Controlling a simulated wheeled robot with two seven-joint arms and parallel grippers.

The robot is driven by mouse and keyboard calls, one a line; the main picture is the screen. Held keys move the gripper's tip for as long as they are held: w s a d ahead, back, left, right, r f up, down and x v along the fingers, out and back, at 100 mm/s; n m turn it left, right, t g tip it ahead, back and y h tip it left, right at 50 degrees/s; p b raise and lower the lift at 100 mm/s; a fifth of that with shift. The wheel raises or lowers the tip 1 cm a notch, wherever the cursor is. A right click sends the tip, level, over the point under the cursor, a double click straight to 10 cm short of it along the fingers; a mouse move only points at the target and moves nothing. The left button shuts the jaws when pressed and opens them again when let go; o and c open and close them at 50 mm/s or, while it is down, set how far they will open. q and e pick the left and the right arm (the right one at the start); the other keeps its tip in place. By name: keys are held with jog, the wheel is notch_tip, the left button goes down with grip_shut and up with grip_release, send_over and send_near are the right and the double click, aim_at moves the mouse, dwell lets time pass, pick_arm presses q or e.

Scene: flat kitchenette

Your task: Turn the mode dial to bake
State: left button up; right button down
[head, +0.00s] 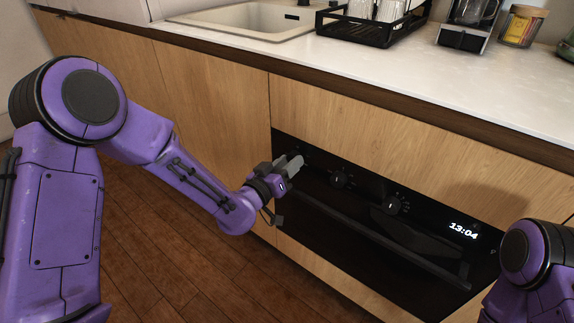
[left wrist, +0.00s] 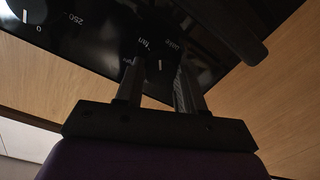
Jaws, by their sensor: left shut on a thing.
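The black oven's control panel (head: 365,195) is set in the wooden cabinet front. My left gripper (head: 291,164) is at the panel's left end, its grey fingers against it, covering the mode dial there. In the left wrist view the two dark fingers (left wrist: 160,88) are shut on the mode dial (left wrist: 160,68), which is dark and hard to make out. A short pale mark shows between the fingers. The printed words "fan" and "bake" are just beyond the fingertips, "bake" to the right. Which label the dial points at I cannot tell. My right gripper is out of view.
Two more dials, the middle one (head: 340,180) and the right one (head: 392,205), sit beside a clock (head: 463,230) reading 13:04. The oven handle (head: 375,232) runs below the panel. The countertop (head: 300,58) above holds a dish rack (head: 372,24) and a sink.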

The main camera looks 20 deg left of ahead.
pick_arm(q)
jog(key=shift+f+m+b, duration=0.1)
jog(key=shift+m+b, duration=1.1)
jog(key=shift+m, duration=2.3)
jog(key=o, duration=1)
jog(key=shift+o, duration=0.2)
jog(key=v, duration=1)
jog(key=shift+s+f+p, duration=0.15)
jog(key=shift+s+p, duration=0.15)
